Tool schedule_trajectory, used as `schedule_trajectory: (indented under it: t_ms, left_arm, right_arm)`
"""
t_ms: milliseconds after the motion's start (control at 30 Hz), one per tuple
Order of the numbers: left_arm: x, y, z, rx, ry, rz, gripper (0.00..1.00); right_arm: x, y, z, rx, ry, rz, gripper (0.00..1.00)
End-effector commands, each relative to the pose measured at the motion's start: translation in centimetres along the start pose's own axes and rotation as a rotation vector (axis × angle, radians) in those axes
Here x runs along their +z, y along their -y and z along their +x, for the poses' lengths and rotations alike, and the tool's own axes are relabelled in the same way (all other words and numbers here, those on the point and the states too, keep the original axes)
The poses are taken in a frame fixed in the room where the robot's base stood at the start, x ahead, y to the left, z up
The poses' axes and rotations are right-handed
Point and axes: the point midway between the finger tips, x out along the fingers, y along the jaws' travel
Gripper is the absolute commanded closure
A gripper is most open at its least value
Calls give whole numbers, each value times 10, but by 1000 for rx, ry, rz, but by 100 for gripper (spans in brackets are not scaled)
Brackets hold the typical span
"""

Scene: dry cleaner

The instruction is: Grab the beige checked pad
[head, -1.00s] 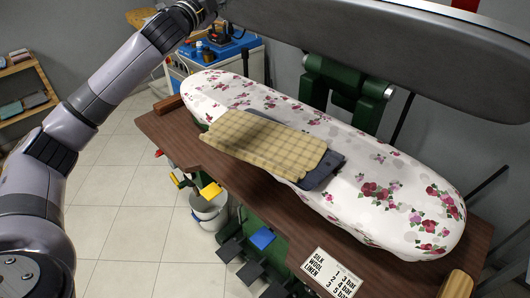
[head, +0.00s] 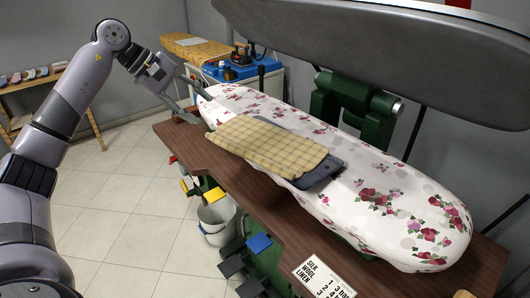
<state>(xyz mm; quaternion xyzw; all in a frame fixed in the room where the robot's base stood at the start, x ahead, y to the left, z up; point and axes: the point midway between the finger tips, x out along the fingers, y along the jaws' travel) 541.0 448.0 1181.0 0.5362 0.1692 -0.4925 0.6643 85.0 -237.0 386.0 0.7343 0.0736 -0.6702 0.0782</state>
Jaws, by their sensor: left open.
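The beige checked pad (head: 265,146) lies on the flowered padded board (head: 370,190), near the board's front edge in the head view. It lies on top of a dark blue-grey flat piece (head: 322,176), which sticks out at its right end and along its back edge. My left gripper (head: 198,106) is open and empty. It is at the left end of the board, up and left of the pad and apart from it. My right gripper is out of view.
The big grey press head (head: 390,60) hangs above the board's back side, on a green arm (head: 352,105). A brown wooden table edge (head: 245,185) runs along the front. A blue-topped cart (head: 240,72) stands behind the left end. A white bucket (head: 216,222) is on the floor.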

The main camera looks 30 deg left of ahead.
Motion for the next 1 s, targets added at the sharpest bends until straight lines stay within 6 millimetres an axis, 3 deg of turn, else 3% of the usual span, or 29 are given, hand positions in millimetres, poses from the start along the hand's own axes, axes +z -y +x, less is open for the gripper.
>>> schedule_trajectory:
  t_ms: [167,700,1000]
  left_arm:
    - [-12,14,7,-52,-41,23,55]
    - [-14,17,109,-49,-37,21,55]
    - [-15,18,134,-50,-36,20,55]
  right_arm:
    - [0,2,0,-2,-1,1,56]
    - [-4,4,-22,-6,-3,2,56]
    - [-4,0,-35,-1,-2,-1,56]
